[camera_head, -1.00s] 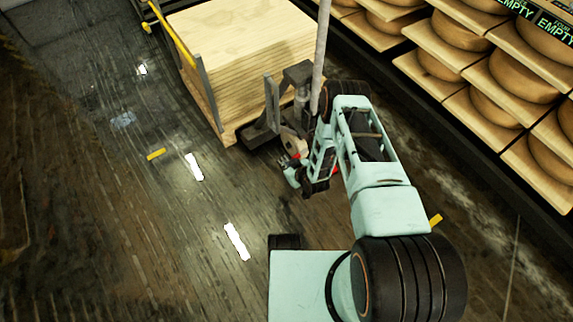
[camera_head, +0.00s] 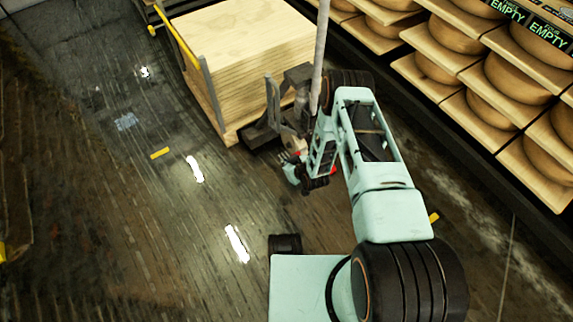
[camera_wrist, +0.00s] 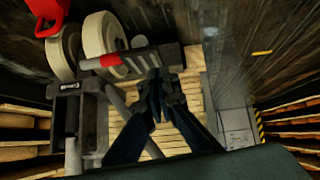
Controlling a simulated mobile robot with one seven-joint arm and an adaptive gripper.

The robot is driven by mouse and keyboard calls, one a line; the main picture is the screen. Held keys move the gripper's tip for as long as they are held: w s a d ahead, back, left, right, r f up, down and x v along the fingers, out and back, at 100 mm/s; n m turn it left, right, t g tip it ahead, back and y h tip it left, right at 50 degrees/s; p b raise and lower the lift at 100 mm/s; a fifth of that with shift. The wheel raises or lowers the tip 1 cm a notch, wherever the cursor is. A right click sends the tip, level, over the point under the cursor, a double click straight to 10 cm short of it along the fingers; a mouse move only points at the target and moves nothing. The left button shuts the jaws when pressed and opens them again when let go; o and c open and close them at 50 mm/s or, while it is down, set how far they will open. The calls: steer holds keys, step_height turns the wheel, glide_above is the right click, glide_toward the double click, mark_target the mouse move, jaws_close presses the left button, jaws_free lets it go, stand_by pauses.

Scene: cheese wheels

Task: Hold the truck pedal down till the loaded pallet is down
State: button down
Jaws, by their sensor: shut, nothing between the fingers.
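The pallet truck (camera_head: 297,82) stands at the end of a pallet loaded with a tall stack of pale boards (camera_head: 240,60). In the wrist view, the pedal (camera_wrist: 135,64) is a dark bar with pale stripes and a red band, beside cream wheels (camera_wrist: 100,33). My gripper (camera_wrist: 157,78) is shut and empty, its fingertips overlapping the pedal's right part in that view. I cannot tell whether they touch or press it. In the head view my gripper (camera_head: 288,167) is low by the truck's base, and my arm partly hides the truck. The gap under the pallet is hard to see.
Shelves of cheese wheels (camera_head: 515,75) run along the right side, close to my arm. A yellow-railed frame (camera_head: 176,38) stands along the boards' left side. The dark floor (camera_head: 120,190) to the left is clear, with yellow and white marks.

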steer(key=p+v, duration=0.2)
steer(key=v, duration=0.5)
steer(key=shift+s+a+r, duration=0.15)
steer(key=shift+s+r, duration=0.15)
steer(key=shift+r, duration=0.05)
